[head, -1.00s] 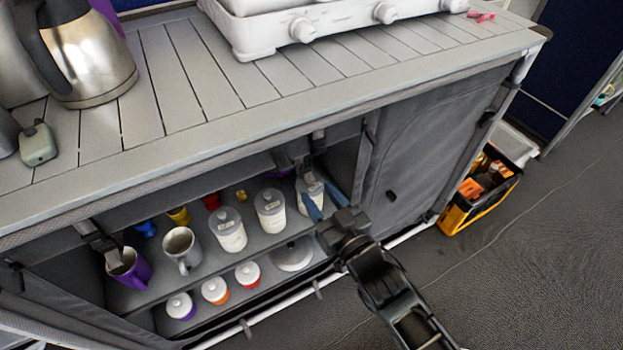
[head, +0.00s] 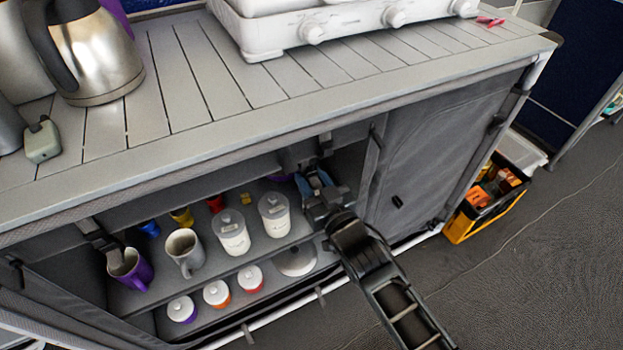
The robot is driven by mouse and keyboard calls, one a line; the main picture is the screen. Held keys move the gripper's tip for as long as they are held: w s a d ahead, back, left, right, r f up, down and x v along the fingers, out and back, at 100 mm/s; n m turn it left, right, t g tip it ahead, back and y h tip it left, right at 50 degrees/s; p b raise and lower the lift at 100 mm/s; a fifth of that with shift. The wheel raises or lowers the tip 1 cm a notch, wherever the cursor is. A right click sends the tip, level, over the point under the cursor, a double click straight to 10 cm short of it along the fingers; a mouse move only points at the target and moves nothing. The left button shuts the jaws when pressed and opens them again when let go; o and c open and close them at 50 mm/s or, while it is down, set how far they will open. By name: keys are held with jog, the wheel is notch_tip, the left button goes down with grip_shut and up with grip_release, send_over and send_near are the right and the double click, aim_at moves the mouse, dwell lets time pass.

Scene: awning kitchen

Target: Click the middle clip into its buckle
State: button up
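My gripper (head: 314,181), with blue fingers, reaches up into the open cabinet front, just under the countertop edge. A dark strap with the middle clip (head: 325,145) hangs from the upper front edge, right by the fingertips. The fingers look closer together than before, but I cannot tell if they are shut or touch the clip. The clip's lower end and whatever lies behind the gripper are hidden. A grey tab (head: 320,296) sticks up at the bottom front rail; I cannot tell whether it is the buckle. Another strap with a clip (head: 100,240) hangs at the left.
The shelf holds a purple mug (head: 131,270), a grey mug (head: 185,250) and white jars (head: 231,231). Small lidded jars (head: 217,293) stand below. A grey fabric panel (head: 430,150) closes the right side. A yellow-black crate (head: 487,200) stands on the floor at right.

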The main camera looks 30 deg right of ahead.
grip_shut()
jog(key=shift+r, duration=0.15)
jog(key=s+r+p, duration=0.3)
jog(key=r+p, duration=0.2)
jog(key=p, duration=0.1)
jog(key=shift+s+r, duration=0.25)
jog(key=shift+r, duration=0.1)
jog(key=shift+o, duration=1.7)
grip_release()
jog(key=s, duration=0.7)
jog(key=shift+s+p, duration=0.35)
jog(key=shift+s, duration=0.05)
